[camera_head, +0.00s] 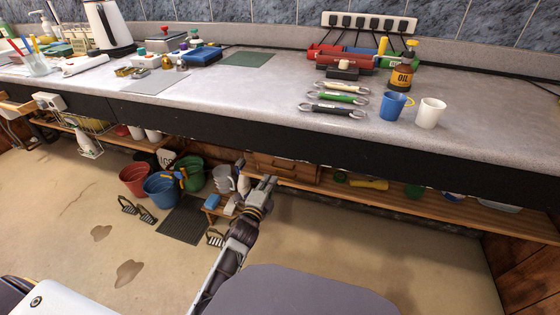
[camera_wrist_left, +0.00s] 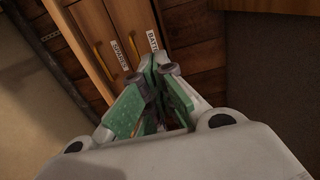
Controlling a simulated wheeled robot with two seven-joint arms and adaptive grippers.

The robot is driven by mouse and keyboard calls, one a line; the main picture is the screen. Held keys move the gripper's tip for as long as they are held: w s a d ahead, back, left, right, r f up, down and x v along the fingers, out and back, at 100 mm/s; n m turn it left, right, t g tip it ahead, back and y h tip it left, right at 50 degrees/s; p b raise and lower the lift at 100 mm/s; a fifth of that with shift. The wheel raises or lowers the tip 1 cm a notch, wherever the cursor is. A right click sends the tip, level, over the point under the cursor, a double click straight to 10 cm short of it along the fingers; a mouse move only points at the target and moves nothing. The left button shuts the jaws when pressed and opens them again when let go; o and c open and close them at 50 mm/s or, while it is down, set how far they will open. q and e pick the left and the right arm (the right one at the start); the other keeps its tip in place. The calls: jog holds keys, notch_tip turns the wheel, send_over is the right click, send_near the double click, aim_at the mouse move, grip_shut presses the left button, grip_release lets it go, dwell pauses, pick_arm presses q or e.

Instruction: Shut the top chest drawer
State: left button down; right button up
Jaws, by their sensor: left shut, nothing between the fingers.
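The small wooden chest (camera_head: 290,166) sits on the low shelf under the counter, partly hidden by the counter edge. In the left wrist view two wooden drawer fronts show side by side, tilted: one labelled SPARES (camera_wrist_left: 95,48) with a yellow handle, and one at its right (camera_wrist_left: 132,22) with a partly readable label. How far the top drawer stands out is not clear. My left gripper (camera_head: 268,182) is in front of the chest's left part; it also shows in the left wrist view (camera_wrist_left: 158,78), fingers together and empty, near the drawer fronts. Contact cannot be told. My right gripper is out of view.
The counter's dark front edge (camera_head: 400,164) overhangs the chest. Red (camera_head: 135,179), blue (camera_head: 162,190) and green (camera_head: 191,173) buckets stand left of my left arm. A small wooden stool (camera_head: 218,211) is close beside it. The floor to the right is clear.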

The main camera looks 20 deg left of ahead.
aim_at(280, 159)
pick_arm(q)
jog(key=w+b, duration=0.4)
jog(key=w, duration=0.8)
jog(key=shift+d, duration=0.2)
jog(key=shift+w, duration=0.35)
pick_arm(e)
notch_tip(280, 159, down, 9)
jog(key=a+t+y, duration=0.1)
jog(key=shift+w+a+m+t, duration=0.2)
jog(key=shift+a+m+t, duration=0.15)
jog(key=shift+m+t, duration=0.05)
pick_arm(q)
jog(key=shift+w, duration=0.1)
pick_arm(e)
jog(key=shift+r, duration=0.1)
